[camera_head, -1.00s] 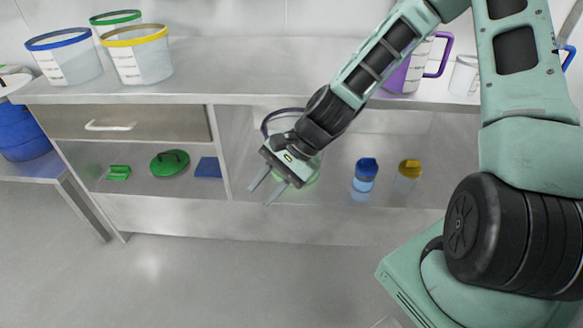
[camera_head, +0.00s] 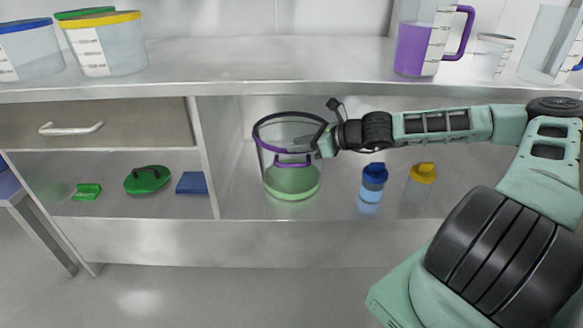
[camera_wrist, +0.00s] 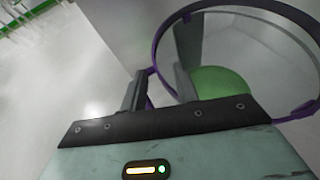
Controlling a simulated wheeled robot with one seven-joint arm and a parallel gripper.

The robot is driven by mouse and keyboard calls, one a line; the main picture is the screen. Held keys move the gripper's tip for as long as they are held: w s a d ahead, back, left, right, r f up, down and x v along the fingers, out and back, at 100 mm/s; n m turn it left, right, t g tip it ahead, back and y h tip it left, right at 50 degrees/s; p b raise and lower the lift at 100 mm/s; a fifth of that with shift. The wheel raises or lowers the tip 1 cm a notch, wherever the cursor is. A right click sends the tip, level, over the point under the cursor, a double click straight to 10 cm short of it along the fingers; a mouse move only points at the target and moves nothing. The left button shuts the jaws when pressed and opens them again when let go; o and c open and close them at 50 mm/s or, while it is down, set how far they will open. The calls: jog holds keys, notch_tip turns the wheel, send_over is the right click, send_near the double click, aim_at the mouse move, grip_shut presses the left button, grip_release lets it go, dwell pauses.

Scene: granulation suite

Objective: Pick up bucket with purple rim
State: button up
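The clear bucket with the purple rim (camera_head: 290,180) stands upright on the lower shelf, in the middle bay. Its lower part looks green; I cannot tell whether that is its contents. A purple handle hangs across its front. My gripper (camera_head: 310,143) reaches in from the right, at the right side of the rim. In the wrist view, the bucket (camera_wrist: 222,85) fills the upper right. My gripper (camera_wrist: 159,88) is open there, with a gap between its fingers. The left finger looks outside the rim and the right one inside it. Contact with the wall cannot be made out.
A blue-capped bottle (camera_head: 373,182) and a yellow-capped bottle (camera_head: 420,182) stand right of the bucket, below my arm. The worktop (camera_head: 260,64) lies above, carrying a purple jug (camera_head: 412,48) and a yellow-rimmed bucket (camera_head: 118,50). A divider (camera_head: 204,155) stands left of the bucket.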

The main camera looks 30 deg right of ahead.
jog(key=b+x, duration=0.2)
jog(key=x, duration=0.2)
jog(key=shift+w+a+f, duration=0.15)
jog(key=shift+w+a, duration=0.05)
jog(key=shift+w, duration=0.1)
grip_shut()
dwell(1.1)
